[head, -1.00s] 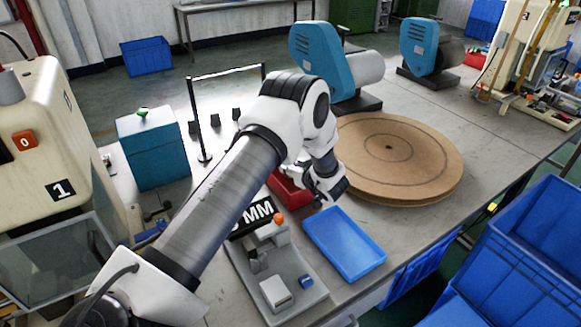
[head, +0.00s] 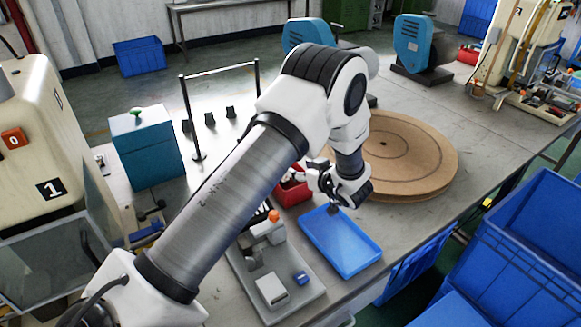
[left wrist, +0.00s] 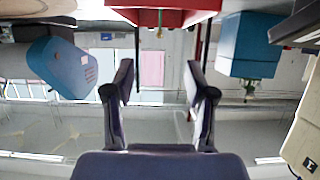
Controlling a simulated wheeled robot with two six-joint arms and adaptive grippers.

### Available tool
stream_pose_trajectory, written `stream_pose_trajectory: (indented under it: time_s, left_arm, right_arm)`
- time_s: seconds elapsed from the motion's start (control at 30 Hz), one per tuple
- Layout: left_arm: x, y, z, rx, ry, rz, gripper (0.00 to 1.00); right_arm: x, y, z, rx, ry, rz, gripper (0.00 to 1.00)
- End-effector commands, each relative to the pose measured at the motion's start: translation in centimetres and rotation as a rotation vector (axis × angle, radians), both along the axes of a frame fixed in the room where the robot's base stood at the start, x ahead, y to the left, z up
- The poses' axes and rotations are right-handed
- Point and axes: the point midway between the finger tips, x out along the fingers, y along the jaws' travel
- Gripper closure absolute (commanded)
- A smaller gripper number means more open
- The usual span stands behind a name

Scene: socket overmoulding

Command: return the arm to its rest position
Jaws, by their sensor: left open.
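My left arm (head: 230,190) comes in from the lower left of the head view and reaches across the bench. My left gripper (head: 335,200) hangs close to the far end of the blue tray (head: 343,243), beside the red bin (head: 291,192). In the left wrist view its two dark fingers (left wrist: 158,80) stand apart with nothing between them. The red bin also shows at the top of that view (left wrist: 165,16). My right gripper is in neither view.
A grey fixture (head: 270,285) stands left of the tray. A round wooden turntable (head: 415,160) lies to the right. A teal box (head: 146,150), a black frame (head: 190,115) and a cream machine (head: 45,150) stand left. Blue crates (head: 520,240) are at the right.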

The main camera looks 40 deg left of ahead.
Motion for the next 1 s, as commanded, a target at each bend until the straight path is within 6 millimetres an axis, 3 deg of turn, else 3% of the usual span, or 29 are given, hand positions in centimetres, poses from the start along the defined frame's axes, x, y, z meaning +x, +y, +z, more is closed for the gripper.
stream_pose_trajectory:
  time_s: [0.1, 0.2, 0.73, 1.0]
  left_arm:
    - [-0.4, -1.8, 0.7, 0.000, 0.000, -0.002, 0.45]
    - [-0.7, -2.4, 1.0, -0.001, -0.001, -0.001, 0.45]
    - [-0.7, -2.5, 1.2, -0.001, -0.001, 0.000, 0.45]
    - [-0.7, -2.5, 6.3, -0.001, -0.001, 0.000, 0.45]
  right_arm:
    - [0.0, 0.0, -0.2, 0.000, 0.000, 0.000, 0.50]
    - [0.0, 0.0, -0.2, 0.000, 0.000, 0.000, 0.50]
    - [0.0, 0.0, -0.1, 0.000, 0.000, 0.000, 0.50]
    - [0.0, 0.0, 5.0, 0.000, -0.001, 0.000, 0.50]
